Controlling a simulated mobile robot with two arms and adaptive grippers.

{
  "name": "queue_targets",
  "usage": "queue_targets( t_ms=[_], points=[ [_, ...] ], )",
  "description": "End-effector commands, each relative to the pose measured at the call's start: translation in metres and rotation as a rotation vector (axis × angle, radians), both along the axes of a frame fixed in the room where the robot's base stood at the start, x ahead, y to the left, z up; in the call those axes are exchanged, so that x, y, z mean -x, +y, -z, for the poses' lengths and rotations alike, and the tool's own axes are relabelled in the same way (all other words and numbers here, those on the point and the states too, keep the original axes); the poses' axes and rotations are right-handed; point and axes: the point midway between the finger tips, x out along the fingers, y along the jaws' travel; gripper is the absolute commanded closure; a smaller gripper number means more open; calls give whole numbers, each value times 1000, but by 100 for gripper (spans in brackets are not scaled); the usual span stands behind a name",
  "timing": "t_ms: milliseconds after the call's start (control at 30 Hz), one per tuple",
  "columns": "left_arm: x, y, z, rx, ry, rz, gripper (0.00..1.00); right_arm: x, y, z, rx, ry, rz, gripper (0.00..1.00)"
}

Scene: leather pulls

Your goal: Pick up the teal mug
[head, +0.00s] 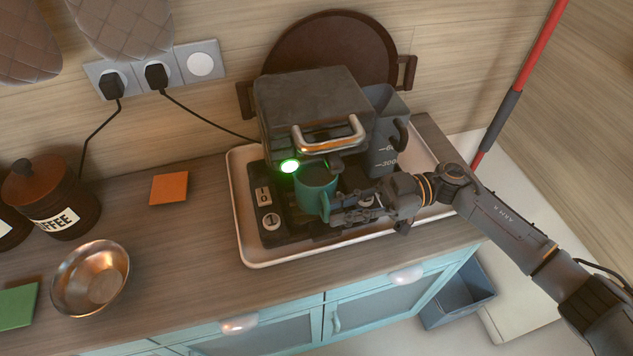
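The teal mug (315,187) stands upright at the front of a dark grey coffee machine (312,108), under its metal handle. A green light glows at the mug's upper left. My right gripper (338,210) comes in from the right, with its fingertips at the mug's right side, by the mug's handle. The fingers overlap the handle area, and I cannot tell whether they are closed on it. My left gripper is not in view.
The machine sits on a pale tray (245,215) with a raised rim. A grey measuring jug (386,125) stands right of the machine. A copper bowl (90,278) and a coffee jar (52,200) are on the left. The counter's middle left is mostly clear.

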Motion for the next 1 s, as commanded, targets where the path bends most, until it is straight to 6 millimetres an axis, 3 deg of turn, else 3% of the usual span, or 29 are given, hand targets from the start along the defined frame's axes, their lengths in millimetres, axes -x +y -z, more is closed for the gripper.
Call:
queue_targets(
  t_ms=[100, 233, 467, 567, 1000],
  points=[
    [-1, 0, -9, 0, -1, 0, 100, 6, 18, -3, -2, 1, -1, 82],
    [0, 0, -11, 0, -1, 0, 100, 9, 27, -2, -1, 0, -1, 82],
    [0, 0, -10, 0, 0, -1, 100, 9, 28, -1, 0, 0, 1, 82],
    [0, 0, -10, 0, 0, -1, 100, 9, 28, -1, 0, 0, 1, 100],
    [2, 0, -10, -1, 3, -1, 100, 8, 28, -3, -4, -3, 0, 100]
  ],
)
